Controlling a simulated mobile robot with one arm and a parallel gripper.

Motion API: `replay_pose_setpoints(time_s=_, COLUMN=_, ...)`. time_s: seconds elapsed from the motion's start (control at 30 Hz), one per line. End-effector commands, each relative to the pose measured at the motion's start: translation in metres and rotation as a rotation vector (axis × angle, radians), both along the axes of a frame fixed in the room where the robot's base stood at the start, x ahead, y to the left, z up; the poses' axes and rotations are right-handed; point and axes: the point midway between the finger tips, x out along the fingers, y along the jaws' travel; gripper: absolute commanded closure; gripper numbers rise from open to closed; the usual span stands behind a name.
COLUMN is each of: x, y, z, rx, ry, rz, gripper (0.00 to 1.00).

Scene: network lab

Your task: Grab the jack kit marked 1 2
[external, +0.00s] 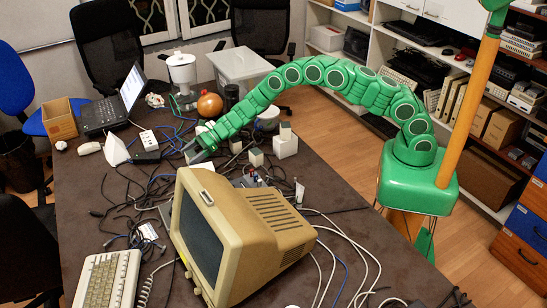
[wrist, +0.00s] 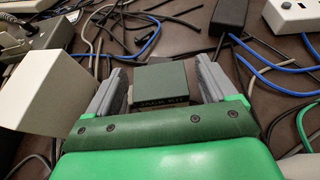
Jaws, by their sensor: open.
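In the wrist view, a small box with a dark green top (wrist: 161,77) sits between the two grey fingers of my gripper (wrist: 160,84). Its front face reads "JACK KIT", partly cut off by the gripper body, and no number shows. The fingers are open on either side of the box; I cannot tell whether either one touches it. In the external view, my gripper (external: 196,151) reaches low over the middle of the dark table, and I cannot make out the box there.
A pale box (wrist: 42,88) stands close left of my gripper. Cables, a black adapter (wrist: 229,17) and a white power strip (wrist: 291,14) lie beyond. A beige monitor (external: 240,235), keyboard (external: 107,280), laptop (external: 113,105) and white box (external: 285,147) stand on the table (external: 95,225).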

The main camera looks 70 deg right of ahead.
Motion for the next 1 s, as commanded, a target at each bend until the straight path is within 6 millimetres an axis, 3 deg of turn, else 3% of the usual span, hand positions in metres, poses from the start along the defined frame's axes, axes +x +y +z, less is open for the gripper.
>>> replay_pose_setpoints(time_s=0.2, x=0.0003, y=0.0001, z=-0.0001, rx=0.000, ry=0.000, rz=0.000, gripper=0.16)
replay_pose_setpoints(time_s=0.6, x=-0.0001, y=0.0001, z=-0.0004, rx=-0.001, ry=0.001, rz=0.000, gripper=0.74)
replay_pose_setpoints(time_s=1.0, x=-0.0001, y=0.0003, z=0.0089, rx=0.000, ry=0.000, rz=0.001, gripper=0.74)
